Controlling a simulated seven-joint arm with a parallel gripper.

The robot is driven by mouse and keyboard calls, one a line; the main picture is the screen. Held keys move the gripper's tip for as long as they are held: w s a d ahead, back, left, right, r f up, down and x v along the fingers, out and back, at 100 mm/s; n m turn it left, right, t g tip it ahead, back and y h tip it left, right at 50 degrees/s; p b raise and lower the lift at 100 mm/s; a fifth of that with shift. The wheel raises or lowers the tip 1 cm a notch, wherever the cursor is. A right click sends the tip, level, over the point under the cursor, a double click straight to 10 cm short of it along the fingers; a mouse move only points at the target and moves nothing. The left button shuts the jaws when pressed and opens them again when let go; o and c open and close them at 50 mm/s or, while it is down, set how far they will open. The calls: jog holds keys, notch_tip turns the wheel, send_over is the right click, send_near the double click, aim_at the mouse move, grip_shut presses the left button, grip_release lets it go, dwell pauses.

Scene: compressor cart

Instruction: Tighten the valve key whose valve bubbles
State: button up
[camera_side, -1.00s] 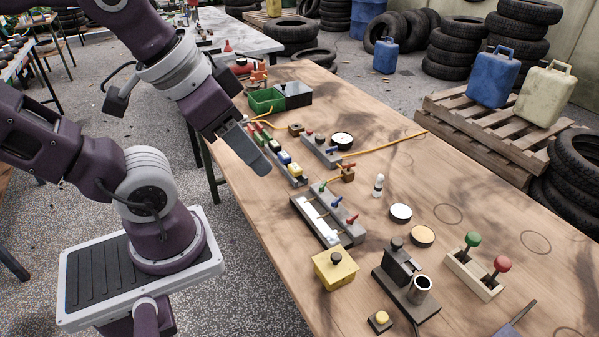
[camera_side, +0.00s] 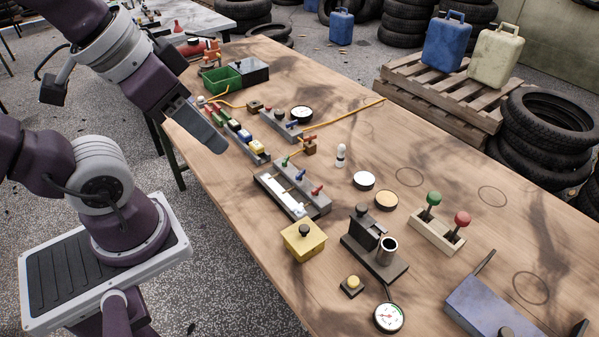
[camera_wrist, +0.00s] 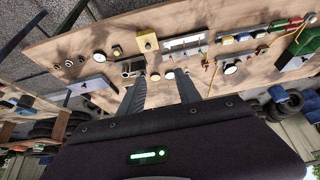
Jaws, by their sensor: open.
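A grey valve block (camera_side: 307,190) carries a green key (camera_side: 285,161), a blue key (camera_side: 300,175) and a red key (camera_side: 317,190). A white-floored trough (camera_side: 279,192) lies along its left side. A pale lump (camera_side: 298,209) shows at the trough end nearest the red key; I cannot tell whether it is bubbles. The trough also shows in the wrist view (camera_wrist: 185,43), too small to read. My gripper (camera_side: 209,139) hangs above the table's left edge, apart from the valves. Its two fingers stand apart in the wrist view (camera_wrist: 160,84), empty.
Near the valves are a yellow box (camera_side: 303,242), a row of coloured blocks (camera_side: 240,135), another small valve block (camera_side: 281,127) and a white-topped bottle (camera_side: 341,156). A dark stand with a cup (camera_side: 375,245) and a two-lever box (camera_side: 437,230) stand nearer.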

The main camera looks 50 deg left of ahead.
jog(key=shift+o, duration=1.8)
jog(key=w+d+f+n+g+h, duration=0.1)
jog(key=w+n+g, duration=0.1)
jog(key=w+n, duration=0.4)
jog(key=shift+w+d+h, duration=0.2)
jog(key=shift+w+h, duration=0.2)
jog(key=shift+w, duration=0.85)
jog(key=n+g+y, duration=0.2)
jog(key=n+g, duration=0.2)
jog(key=n, duration=1)
send_over(318, 187)
notch_tip(318, 187, down, 20)
jog(key=shift+s+r, duration=0.1)
jog(key=shift+r, duration=0.15)
notch_tip(318, 187, down, 7)
jog(key=shift+r, duration=0.1)
jog(key=shift+f, duration=0.3)
jog(key=shift+c, duration=0.5)
grip_shut()
